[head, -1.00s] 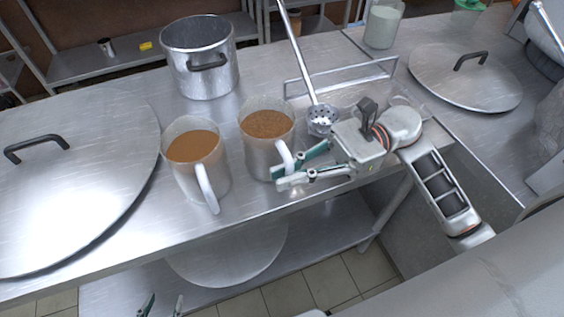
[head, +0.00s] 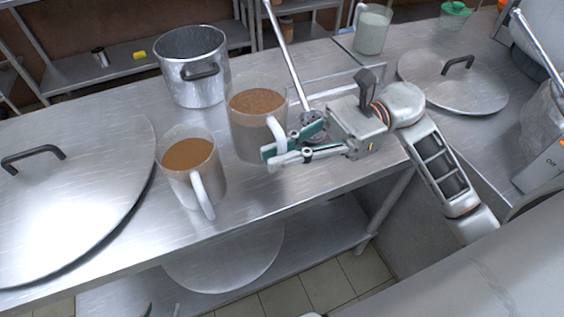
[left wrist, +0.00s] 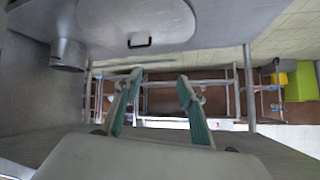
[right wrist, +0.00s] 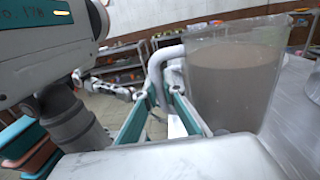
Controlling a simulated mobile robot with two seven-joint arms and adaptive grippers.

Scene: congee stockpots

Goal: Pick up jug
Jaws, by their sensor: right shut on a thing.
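A clear jug of brown congee (head: 250,135) is held above the metal table, apart from it and roughly upright. My right gripper (head: 272,157) is shut on its white handle (head: 277,132). The right wrist view shows the jug (right wrist: 235,80) large at the right, with its handle (right wrist: 157,65) between the fingers (right wrist: 162,95). A second similar jug (head: 208,165) of brown congee stands on the table to the left. My left gripper's tips barely show at the bottom edge of the head view; in the left wrist view the gripper (left wrist: 156,90) is open and empty.
A steel stockpot (head: 193,85) stands behind the jugs. A large lid (head: 80,200) lies at left and another lid (head: 455,90) at right. A ladle (head: 285,50) leans behind the held jug. A jug of white liquid (head: 372,30) stands at the back.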

